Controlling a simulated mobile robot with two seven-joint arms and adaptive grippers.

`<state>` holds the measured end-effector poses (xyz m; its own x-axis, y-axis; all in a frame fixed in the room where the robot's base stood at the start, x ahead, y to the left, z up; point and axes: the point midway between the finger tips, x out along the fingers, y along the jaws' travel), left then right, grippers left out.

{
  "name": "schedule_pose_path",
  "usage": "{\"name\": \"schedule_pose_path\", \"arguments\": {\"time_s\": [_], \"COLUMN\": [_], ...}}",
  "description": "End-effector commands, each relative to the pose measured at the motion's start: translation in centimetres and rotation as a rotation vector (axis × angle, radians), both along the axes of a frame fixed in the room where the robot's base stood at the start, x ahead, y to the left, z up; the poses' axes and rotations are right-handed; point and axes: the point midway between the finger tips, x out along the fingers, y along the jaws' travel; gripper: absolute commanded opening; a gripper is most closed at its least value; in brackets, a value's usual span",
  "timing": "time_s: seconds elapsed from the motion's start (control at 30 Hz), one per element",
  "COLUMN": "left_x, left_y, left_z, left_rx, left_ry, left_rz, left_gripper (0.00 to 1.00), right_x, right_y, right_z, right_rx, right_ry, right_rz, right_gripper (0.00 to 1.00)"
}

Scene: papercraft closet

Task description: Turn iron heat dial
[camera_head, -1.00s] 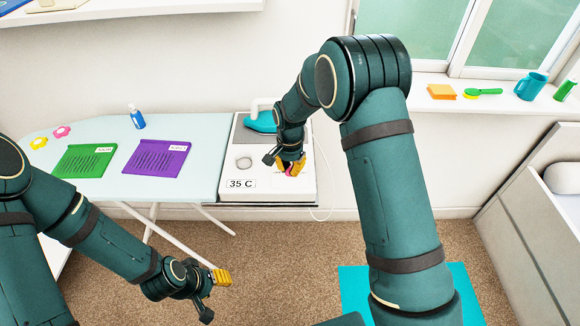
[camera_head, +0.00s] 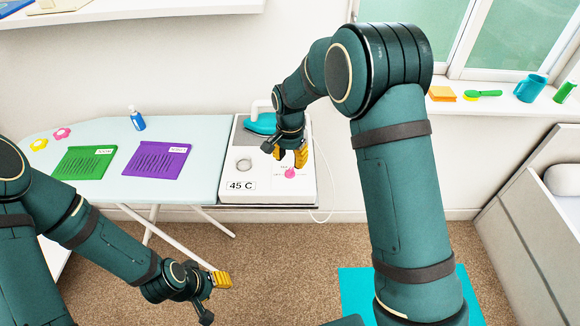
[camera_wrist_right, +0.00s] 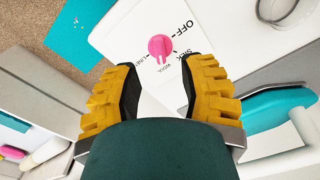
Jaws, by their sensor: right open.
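The pink heat dial (camera_head: 290,174) sits on the front right of the white iron station (camera_head: 232,198), whose display (camera_head: 241,186) reads 45 C. In the right wrist view the dial (camera_wrist_right: 159,46) is uncovered, with labels around it including OFF and what look like SILK, WOOL and LINEN. A small mark on the dial's edge lies on the WOOL side. My right gripper (camera_head: 290,157) is open and empty, just above and behind the dial, apart from it. In the wrist view the dial lies beyond the gap between its yellow fingers (camera_wrist_right: 160,75). My left gripper (camera_head: 214,295) hangs low in front, away from the station.
The teal iron (camera_head: 261,123) stands at the station's back, partly hidden by my right arm. A metal ring (camera_head: 244,164) lies left of the dial. The ironing board (camera_head: 210,150) holds green (camera_head: 85,162) and purple (camera_head: 156,160) folded items and a blue bottle (camera_head: 137,119).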

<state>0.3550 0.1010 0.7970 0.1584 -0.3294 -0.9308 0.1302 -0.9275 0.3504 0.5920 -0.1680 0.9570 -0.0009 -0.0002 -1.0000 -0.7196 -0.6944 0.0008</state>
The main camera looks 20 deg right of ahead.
Motion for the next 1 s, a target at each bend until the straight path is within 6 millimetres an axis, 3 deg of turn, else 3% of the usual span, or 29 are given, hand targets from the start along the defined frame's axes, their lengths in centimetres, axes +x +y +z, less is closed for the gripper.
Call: {"name": "schedule_pose_path", "arguments": {"time_s": [0.2, 0.4, 1.0], "left_x": [0.0, 0.0, 0.0], "left_y": [0.0, 0.0, 0.0], "left_z": [0.0, 0.0, 0.0], "left_rx": [0.000, 0.000, 0.000], "left_ry": [0.000, 0.000, 0.000], "left_rz": [0.000, 0.000, 0.000], "left_gripper": [0.47, 0.47, 0.47], "right_x": [0.0, 0.0, -0.1], "right_y": [0.0, 0.0, 0.0], "right_z": [4.4, 6.5, 7.0], "right_rx": [0.001, 0.001, 0.000], "right_ry": [-0.002, 0.001, 0.001], "right_rz": [0.000, 0.000, -0.001], "right_gripper": [0.41, 0.41, 0.41]}}
